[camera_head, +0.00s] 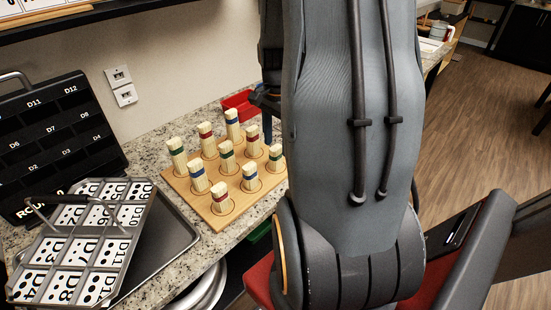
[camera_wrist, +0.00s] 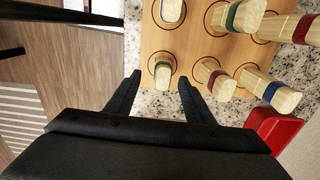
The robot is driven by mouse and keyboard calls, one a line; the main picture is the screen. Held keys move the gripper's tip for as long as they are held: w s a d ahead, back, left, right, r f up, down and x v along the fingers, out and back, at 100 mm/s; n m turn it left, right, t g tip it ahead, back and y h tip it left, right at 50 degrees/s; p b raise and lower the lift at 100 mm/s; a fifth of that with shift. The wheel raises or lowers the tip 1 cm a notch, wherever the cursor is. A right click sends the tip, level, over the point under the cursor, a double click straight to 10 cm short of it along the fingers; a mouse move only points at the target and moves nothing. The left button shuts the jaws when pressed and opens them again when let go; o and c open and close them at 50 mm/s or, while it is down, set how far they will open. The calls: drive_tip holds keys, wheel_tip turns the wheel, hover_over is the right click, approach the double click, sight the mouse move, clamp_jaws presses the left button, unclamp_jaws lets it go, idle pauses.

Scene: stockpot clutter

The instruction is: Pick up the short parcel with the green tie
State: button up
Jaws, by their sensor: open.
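A short cream parcel with a green tie (camera_head: 276,158) stands at the right corner of a wooden board (camera_head: 208,201) in the head view. In the wrist view this parcel (camera_wrist: 163,73) stands upright in its ring at the board's edge. My gripper (camera_wrist: 160,79) is open, its two fingertips on either side of the parcel in the picture, with gaps showing. I cannot tell how far the fingers are above the board. Two other green-tied parcels, one in the middle (camera_head: 227,157) and one at the left corner (camera_head: 177,157), look taller.
A red-tied parcel (camera_wrist: 215,79) and a blue-tied parcel (camera_wrist: 270,91) stand in the same row, with a red bin (camera_wrist: 276,128) beyond. Other red- and blue-tied parcels fill the board. A dark rack (camera_head: 60,140) and a metal tray (camera_head: 178,235) stand at left.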

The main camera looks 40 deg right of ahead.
sight(275, 157)
drive_tip(key=shift+w+a+f+p, duration=0.1)
drive_tip(key=shift+f+p, duration=0.5)
drive_tip(key=shift+f, duration=1.15)
drive_tip(key=shift+w+f+p, duration=0.1)
drive_tip(key=shift+f+p, duration=0.5)
drive_tip(key=shift+f, duration=1.1)
drive_tip(key=c, duration=1.2)
drive_tip(key=shift+o, duration=0.2)
drive_tip(key=shift+r, duration=0.2)
